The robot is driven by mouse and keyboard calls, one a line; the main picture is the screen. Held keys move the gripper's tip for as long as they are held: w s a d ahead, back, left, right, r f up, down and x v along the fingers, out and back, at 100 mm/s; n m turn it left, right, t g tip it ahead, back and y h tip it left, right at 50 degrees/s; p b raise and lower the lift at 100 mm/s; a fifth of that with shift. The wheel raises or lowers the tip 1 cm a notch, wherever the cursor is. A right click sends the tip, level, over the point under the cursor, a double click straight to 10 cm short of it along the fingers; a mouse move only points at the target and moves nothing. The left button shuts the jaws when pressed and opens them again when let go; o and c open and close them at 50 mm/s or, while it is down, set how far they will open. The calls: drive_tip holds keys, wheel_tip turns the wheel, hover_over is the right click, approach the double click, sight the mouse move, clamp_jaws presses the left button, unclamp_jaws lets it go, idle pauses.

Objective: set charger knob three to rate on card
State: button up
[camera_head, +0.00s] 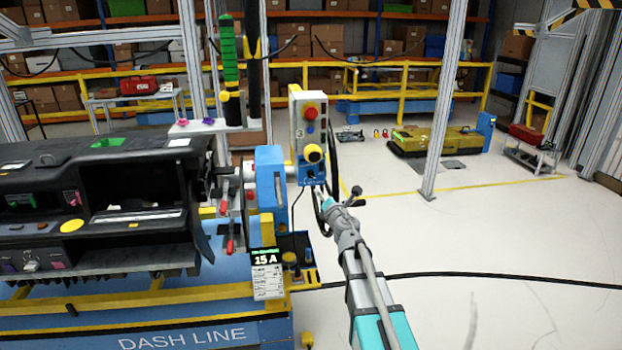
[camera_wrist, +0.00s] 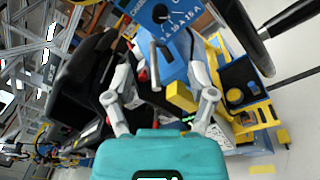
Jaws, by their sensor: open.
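A grey charger box (camera_head: 300,112) marked 3 stands upright right of the dashboard, with a red button and a yellow round part on its front. Its lower blue plate (camera_head: 304,176) carries a small dark knob (camera_head: 313,174). In the wrist view a blue face (camera_wrist: 178,38) reads 5 A, 10 A and 15 A, with a dark round knob (camera_wrist: 160,13); its setting is unclear. The card (camera_head: 267,276) reads 15 A. My gripper (camera_head: 325,197) is just below the plate, apart from the knob. In the wrist view my gripper (camera_wrist: 160,76) is open and empty.
The black dashboard module (camera_head: 130,215) rests on the blue and yellow line frame at left. A blue upright block (camera_head: 270,185) stands left of the charger. Dark cables hang near my arm. A metal post (camera_head: 445,110) rises at right; the floor around it is mostly clear.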

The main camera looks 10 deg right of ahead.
sight(312, 176)
drive_tip(key=w, duration=0.4)
drive_tip(key=w+a, duration=0.1)
drive_tip(key=w, duration=0.8)
drive_tip(key=shift+w+a, duration=0.25)
drive_tip(key=shift+a, duration=0.05)
